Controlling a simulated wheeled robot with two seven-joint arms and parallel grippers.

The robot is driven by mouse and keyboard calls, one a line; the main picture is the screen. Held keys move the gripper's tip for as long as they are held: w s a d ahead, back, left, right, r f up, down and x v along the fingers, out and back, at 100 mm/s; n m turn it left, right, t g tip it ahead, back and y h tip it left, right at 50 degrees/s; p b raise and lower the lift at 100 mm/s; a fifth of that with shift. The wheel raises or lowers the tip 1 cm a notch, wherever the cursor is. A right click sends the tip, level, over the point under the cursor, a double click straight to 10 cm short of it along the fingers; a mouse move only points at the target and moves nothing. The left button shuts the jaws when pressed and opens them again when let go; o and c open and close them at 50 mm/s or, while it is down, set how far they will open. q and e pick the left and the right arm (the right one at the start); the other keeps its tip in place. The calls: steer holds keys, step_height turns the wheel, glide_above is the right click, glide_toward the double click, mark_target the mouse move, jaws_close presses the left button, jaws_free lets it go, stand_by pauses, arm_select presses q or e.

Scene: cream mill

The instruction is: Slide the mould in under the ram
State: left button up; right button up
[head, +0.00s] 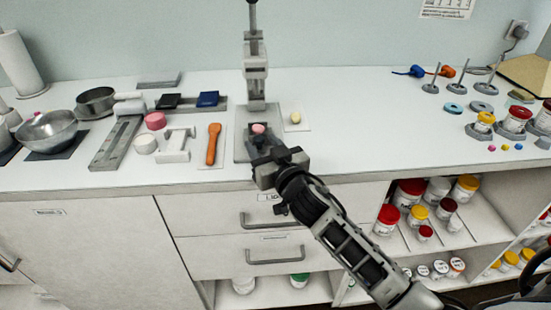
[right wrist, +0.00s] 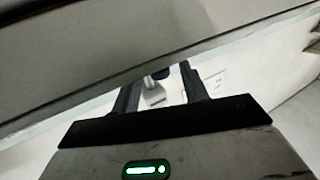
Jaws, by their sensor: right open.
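The press (head: 255,62) stands upright at the back middle of the counter, with its ram raised over a grey base plate (head: 241,150). A small round pink piece (head: 258,128) sits low on the base, in front of the column. A dark part just in front of it may be the mould, but my gripper covers much of it and I cannot tell. My right gripper (head: 268,152) is open at the front of the base, close to these. Its fingers (right wrist: 158,80) also show apart in the right wrist view, with a blurred grey piece beyond them. My left gripper is out of view.
An orange-handled tool (head: 213,144) lies left of the press, near a grey stand (head: 175,150) and a pink disc (head: 155,121). A white card with a pale oval piece (head: 295,117) lies right.

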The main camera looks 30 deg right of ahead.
steer(key=s+b, duration=0.2)
steer(key=s, duration=1.3)
steer(key=shift+s+d, duration=0.25)
steer(key=shift+s, duration=0.05)
